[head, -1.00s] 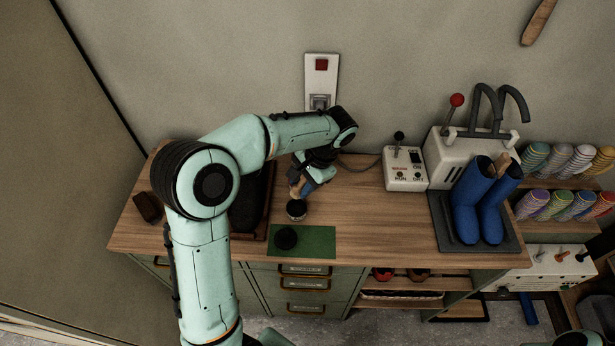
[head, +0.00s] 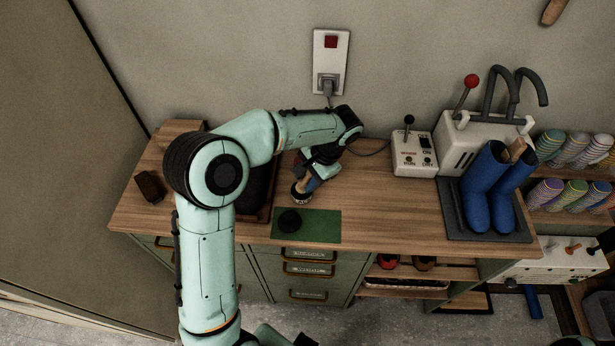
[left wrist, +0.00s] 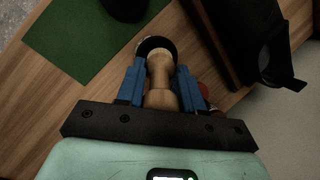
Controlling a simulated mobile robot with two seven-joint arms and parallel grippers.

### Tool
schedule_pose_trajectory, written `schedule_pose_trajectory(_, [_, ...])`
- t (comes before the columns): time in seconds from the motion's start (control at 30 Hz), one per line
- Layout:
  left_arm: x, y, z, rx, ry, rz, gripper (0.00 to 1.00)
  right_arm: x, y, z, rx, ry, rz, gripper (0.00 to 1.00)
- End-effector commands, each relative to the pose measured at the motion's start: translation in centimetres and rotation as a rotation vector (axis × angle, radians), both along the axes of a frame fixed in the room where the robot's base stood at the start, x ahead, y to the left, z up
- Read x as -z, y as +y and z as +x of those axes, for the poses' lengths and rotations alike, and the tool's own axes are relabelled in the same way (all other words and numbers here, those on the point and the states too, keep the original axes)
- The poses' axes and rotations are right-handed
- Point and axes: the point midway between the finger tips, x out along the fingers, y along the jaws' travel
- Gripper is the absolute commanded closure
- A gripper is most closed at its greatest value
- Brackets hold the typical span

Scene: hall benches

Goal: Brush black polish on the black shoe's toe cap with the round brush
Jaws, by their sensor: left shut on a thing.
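My left gripper (head: 309,183) reaches down over the bench, its blue fingers closed on the wooden handle of the round brush (left wrist: 160,85). The toe cap is not clearly visible. My right gripper is not in view.
A brown block (head: 150,186) lies at the left. A switch box (head: 413,154) and blue boots (head: 487,195) stand to the right. The bench between mat and boots is clear.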

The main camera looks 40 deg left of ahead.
Motion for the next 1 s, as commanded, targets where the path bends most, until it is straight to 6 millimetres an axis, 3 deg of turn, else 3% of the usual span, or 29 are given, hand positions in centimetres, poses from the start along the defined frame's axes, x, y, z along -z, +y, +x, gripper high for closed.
schedule_pose_trajectory(1.0, [0.83,0.01,-0.03,0.0,0.001,0.0,0.94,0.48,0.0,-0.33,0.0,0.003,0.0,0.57])
